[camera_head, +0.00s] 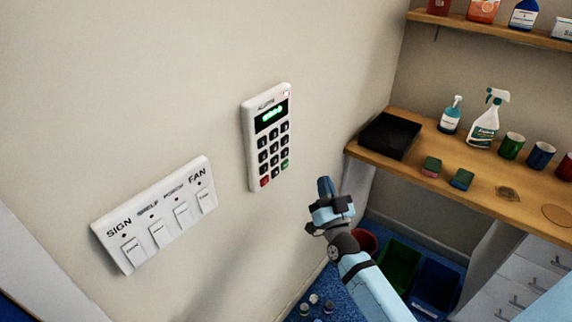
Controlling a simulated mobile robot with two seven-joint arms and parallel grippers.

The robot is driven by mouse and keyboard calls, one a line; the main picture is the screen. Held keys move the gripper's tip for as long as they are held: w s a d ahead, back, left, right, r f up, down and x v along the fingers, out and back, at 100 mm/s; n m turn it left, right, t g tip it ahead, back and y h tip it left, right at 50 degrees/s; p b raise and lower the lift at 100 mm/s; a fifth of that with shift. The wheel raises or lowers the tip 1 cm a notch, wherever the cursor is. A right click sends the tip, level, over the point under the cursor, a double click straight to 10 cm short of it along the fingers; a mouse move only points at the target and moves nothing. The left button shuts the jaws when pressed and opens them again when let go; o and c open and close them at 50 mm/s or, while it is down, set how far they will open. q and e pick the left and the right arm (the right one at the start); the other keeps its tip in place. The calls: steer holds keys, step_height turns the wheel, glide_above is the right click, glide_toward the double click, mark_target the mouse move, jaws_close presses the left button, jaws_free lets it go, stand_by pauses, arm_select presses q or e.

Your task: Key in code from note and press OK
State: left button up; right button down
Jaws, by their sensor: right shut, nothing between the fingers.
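A white keypad (270,137) is fixed to the wall at the picture's middle. Its dark display (271,115) shows green characters too small to read. Below are rows of dark keys, with a red key (264,181) at bottom left and a green key (285,164) at the right. Key labels are not legible. My right gripper (325,185) is shut and empty, to the right of and below the keypad, apart from it in the picture. My left gripper is not in view. I cannot make out a note with a code.
A white switch panel (158,216) with several switches, marked SIGN and FAN at its ends, is on the wall at left. A wooden counter (480,185) at right holds a black tray (390,136), bottles, sponges and cups. Bins (436,282) stand on the blue floor below.

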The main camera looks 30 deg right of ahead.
mark_target(285, 165)
steer(key=w+a+b, duration=0.2)
steer(key=w+a, duration=0.1)
steer(key=w, duration=0.5)
steer(key=shift+a, duration=0.15)
steer(key=shift+w, duration=0.1)
stand_by(1.9)
steer(key=shift+w+a, duration=0.15)
steer(key=shift+w, duration=0.2)
steer(key=shift+w+a, duration=0.15)
steer(key=shift+w, duration=0.15)
stand_by(0.6)
steer(key=shift+s+d+p, duration=0.3)
steer(key=shift+s+p, duration=0.05)
steer(key=shift+s, duration=0.35)
